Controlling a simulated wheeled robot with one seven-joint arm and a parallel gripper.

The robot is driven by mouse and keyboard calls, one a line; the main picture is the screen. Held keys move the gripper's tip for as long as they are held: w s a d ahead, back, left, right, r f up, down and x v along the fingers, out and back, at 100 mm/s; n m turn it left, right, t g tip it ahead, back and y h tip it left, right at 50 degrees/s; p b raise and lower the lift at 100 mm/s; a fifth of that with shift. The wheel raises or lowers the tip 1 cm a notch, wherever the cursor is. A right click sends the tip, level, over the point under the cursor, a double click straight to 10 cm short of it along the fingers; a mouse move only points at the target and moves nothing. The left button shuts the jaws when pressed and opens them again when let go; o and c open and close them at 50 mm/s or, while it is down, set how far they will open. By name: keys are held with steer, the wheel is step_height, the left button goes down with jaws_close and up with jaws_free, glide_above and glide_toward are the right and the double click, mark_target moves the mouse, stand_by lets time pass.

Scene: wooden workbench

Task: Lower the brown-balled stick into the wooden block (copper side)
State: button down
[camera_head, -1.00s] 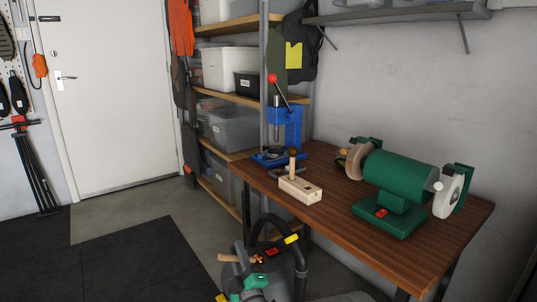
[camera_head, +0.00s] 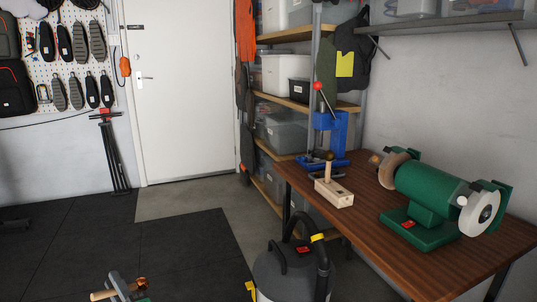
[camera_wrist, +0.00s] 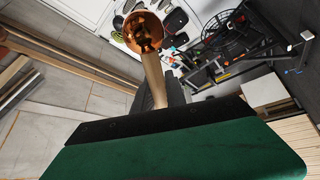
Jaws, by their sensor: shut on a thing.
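The wooden block (camera_head: 335,194) lies on the workbench near its left end. A brown-balled stick (camera_head: 328,171) stands upright in the left part of the block. My gripper (camera_wrist: 156,105) is shut on a wooden stick (camera_wrist: 153,76) with a shiny copper-coloured ball (camera_wrist: 143,30) at its far end. In the head view the held stick (camera_head: 103,295) lies roughly level at the lower left edge, well apart from the block. The block is not recognisable in the wrist view, and my gripper hides part of the held stick.
A green bench grinder (camera_head: 430,195) stands right of the block on the workbench (camera_head: 375,222). A blue press (camera_head: 330,135) stands behind the block. A vacuum cleaner (camera_head: 285,275) stands on the floor before the bench. Shelves (camera_head: 295,105) are behind. The dark floor mat is mostly clear.

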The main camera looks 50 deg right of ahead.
steer(key=s+d+r+g+h+p, duration=0.1)
steer(key=s+d+r+h+p, duration=0.25)
steer(key=d, duration=0.65)
steer(key=s+d+r+n+h+p, duration=0.15)
steer(key=d+r+p, duration=0.4)
steer(key=d, duration=0.55)
steer(key=s+d+r+m+g+h+p, duration=0.1)
steer(key=s+d+r+h+p, duration=0.2)
steer(key=d+p, duration=0.5)
steer(key=s+d+r+n+g+h+p, duration=0.25)
steer(key=s+d+r, duration=0.25)
steer(key=d, duration=0.7)
steer(key=s+d+r+n+g+h+p, duration=0.15)
steer(key=s+d+r+g+h, duration=0.3)
steer(key=d, duration=0.65)
steer(key=s+d+r+n+g+h+p, duration=0.25)
steer(key=s+d+r, duration=0.3)
steer(key=d, duration=0.65)
steer(key=shift+s+d+f+n+g+y+b, duration=0.1)
steer(key=shift+s+d+f+n+g+b, duration=0.3)
steer(key=shift+s+f+g, duration=0.65)
steer(key=shift+s+d+f+n+g+y+b, duration=0.15)
steer(key=shift+s+d+f+n+g+b, duration=0.25)
steer(key=shift+f, duration=1.2)
steer(key=shift+s+d+f+n+g+y+b, duration=0.1)
steer(key=shift+s+d+f+n+g+b, duration=0.25)
steer(key=shift+s+f+g, duration=0.7)
steer(key=shift+w+f+t, duration=0.25)
steer(key=shift+w, duration=0.1)
steer(key=shift+a, duration=0.15)
